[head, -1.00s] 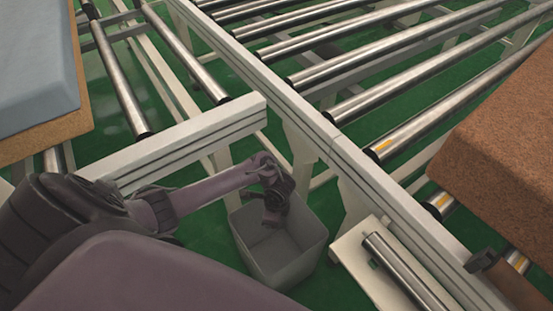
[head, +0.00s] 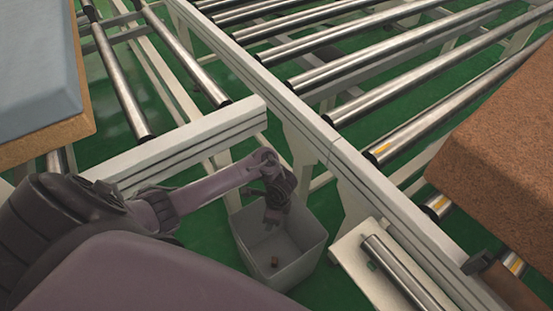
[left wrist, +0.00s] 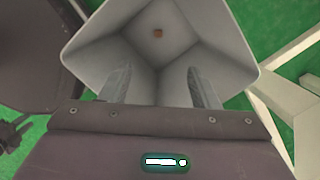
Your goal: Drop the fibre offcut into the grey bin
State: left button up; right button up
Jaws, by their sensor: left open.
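The grey bin (head: 312,250) stands on the green floor beside the conveyor frame. The small brown fibre offcut (head: 275,262) lies on the bin's floor. It also shows in the left wrist view (left wrist: 158,34), inside the bin (left wrist: 205,40) and apart from the fingers. My left gripper (head: 272,217) points down over the bin's opening. In the left wrist view its two fingers (left wrist: 154,88) are spread with nothing between them. My right gripper cannot be made out in either view.
Roller conveyors (head: 400,72) run behind and to the right of the bin. A brown fibre block (head: 505,160) lies on the right rollers. A blue-grey mattress block (head: 38,60) on a tan layer is at the left. A pale plate with a loose roller (head: 405,272) sits right of the bin.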

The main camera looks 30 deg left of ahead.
pick_arm(q)
jog(key=r, duration=0.1)
jog(key=r+p, duration=0.1)
jog(key=r, duration=0.3)
jog(key=shift+w+d+p, duration=0.1)
jog(key=shift+d+p, duration=0.25)
jog(key=shift+p, duration=0.05)
jog(key=shift+f, duration=0.1)
